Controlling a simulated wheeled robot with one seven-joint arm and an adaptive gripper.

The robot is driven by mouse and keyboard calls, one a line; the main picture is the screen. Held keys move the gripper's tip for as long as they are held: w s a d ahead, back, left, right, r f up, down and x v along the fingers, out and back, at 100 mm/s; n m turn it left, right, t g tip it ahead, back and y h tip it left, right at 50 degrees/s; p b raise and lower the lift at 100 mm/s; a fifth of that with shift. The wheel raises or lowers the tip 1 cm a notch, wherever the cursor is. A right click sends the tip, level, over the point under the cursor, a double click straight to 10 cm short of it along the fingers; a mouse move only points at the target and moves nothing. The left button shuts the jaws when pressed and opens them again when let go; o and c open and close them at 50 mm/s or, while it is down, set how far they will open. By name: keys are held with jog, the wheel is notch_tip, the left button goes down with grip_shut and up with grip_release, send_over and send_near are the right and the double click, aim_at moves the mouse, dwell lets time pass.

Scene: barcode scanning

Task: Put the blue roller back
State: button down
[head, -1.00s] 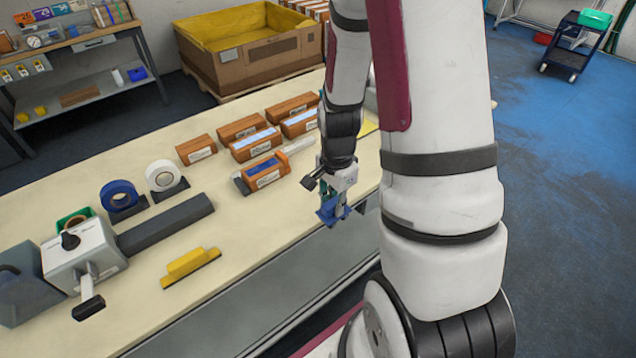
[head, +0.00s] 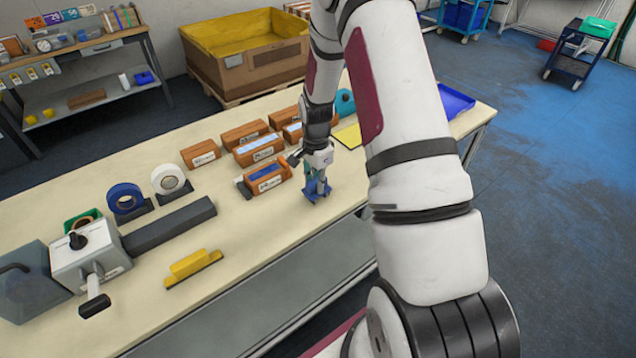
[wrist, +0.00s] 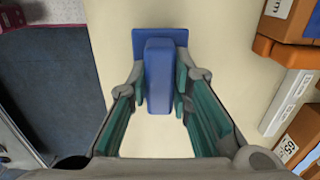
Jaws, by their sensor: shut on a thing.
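My gripper (head: 317,190) is over the table near its front edge, in front of the orange-brown boxes. It is shut on the blue roller (head: 310,195), which shows as a blue block with a wider flat blue plate. In the wrist view the blue roller (wrist: 159,75) sits between both fingertips, with the pale tabletop behind it. I cannot tell whether it touches the table.
Several orange-brown boxes (head: 258,152) stand behind the gripper. A blue tape roll (head: 125,198), a white tape roll (head: 168,178) and a yellow block-handled tool (head: 192,267) are to the left. A blue tray (head: 456,100) lies at the right end.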

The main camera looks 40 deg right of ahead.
jog(key=shift+f, duration=0.3)
jog(key=shift+f, duration=0.1)
jog(key=shift+f, duration=0.15)
jog(key=shift+s+a+f, duration=0.1)
jog(key=shift+s+f, duration=0.05)
jog(key=shift+f, duration=0.3)
jog(key=c, duration=1.4)
grip_release()
jog(key=shift+c, duration=0.2)
jog(key=shift+f, duration=0.15)
